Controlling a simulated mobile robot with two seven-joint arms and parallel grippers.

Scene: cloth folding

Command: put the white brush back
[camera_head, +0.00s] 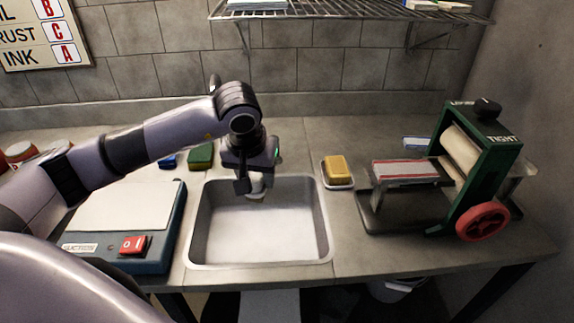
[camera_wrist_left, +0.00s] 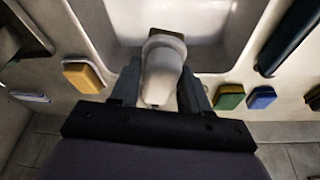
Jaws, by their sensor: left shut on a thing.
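The white brush (camera_wrist_left: 163,72) is between the fingers of my left gripper (camera_wrist_left: 158,95) in the left wrist view. In the head view, my left gripper (camera_head: 251,183) is over the back part of the sink, with a whitish part of the brush (camera_head: 258,190) showing below it. The gripper is shut on the brush. Most of the brush is hidden by the gripper in the head view. My right gripper is in neither view.
The grey sink (camera_head: 325,258) is set in the counter. A yellow sponge (camera_head: 338,169) in a dish lies right of it. A green sponge (camera_head: 201,156) and a blue one (camera_head: 168,161) lie behind left. A flat machine (camera_head: 120,208) stands left, a green roller press (camera_head: 480,165) right.

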